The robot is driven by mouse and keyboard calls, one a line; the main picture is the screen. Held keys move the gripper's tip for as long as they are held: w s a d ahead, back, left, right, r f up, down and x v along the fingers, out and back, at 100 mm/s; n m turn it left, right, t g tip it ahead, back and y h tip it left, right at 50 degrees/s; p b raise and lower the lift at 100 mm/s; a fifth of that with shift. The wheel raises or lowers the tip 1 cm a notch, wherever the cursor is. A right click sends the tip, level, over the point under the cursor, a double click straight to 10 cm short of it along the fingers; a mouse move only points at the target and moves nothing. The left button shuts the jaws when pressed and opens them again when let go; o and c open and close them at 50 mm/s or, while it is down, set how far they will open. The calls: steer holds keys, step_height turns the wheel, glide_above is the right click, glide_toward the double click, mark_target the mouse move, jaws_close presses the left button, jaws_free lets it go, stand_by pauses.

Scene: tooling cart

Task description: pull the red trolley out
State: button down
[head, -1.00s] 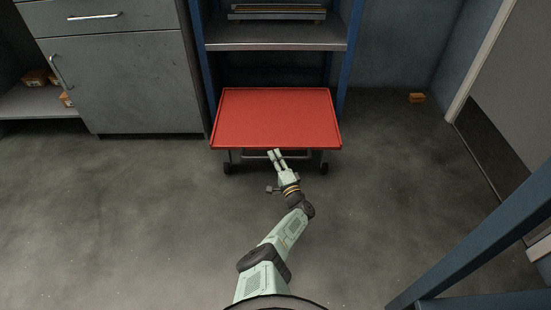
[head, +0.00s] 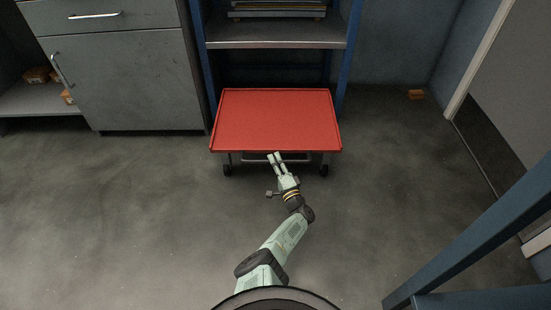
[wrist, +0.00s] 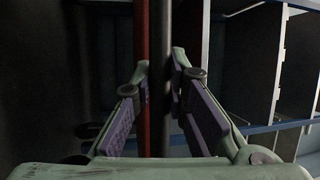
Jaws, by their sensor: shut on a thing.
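The red trolley (head: 275,118) has a flat, empty red top with a low rim and dark wheels. It stands on the floor in front of a blue-posted shelf rack, its back edge near the posts. A thin handle bar (head: 252,160) runs below its front edge. My gripper (head: 274,156) reaches this bar from the front. In the wrist view the dark handle bar (wrist: 161,30) passes between the fingers of my gripper (wrist: 161,68), which are shut on it. The trolley's red edge (wrist: 142,30) runs right alongside the bar.
A grey cabinet (head: 130,80) stands left of the trolley. The rack's lower shelf (head: 275,31) is above and behind it. A blue beam (head: 470,240) crosses the lower right. A small orange box (head: 416,94) lies at the back right. The floor (head: 130,220) in front is open.

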steer(key=c, duration=1.6)
jaws_free()
steer(key=shift+o, duration=0.2)
steer(key=shift+w+f+b, duration=0.1)
steer(key=shift+w+b, duration=0.2)
steer(key=shift+w+f+b, duration=0.15)
steer(key=shift+w+b, duration=0.85)
steer(key=shift+w, duration=0.05)
steer(key=r+p+v, duration=0.2)
steer(key=p+v, duration=0.4)
steer(key=v, duration=0.4)
steer(key=w+a+r+n+g+y+p, duration=0.1)
steer(key=w+a+r+n, duration=0.3)
steer(key=r, duration=0.7)
steer(key=w+a+r+n+g+p, duration=0.1)
steer(key=w+a+r+n+p, duration=0.2)
steer(key=a+r, duration=0.5)
steer(key=w+a+r+n+g+y+p, duration=0.1)
steer(key=w+a+r+n, duration=0.3)
steer(key=r, duration=1)
steer(key=shift+w+a+r+n+g+y+p, duration=0.3)
steer(key=shift+w+a+n+p, duration=0.1)
steer(key=shift+a+p, duration=0.5)
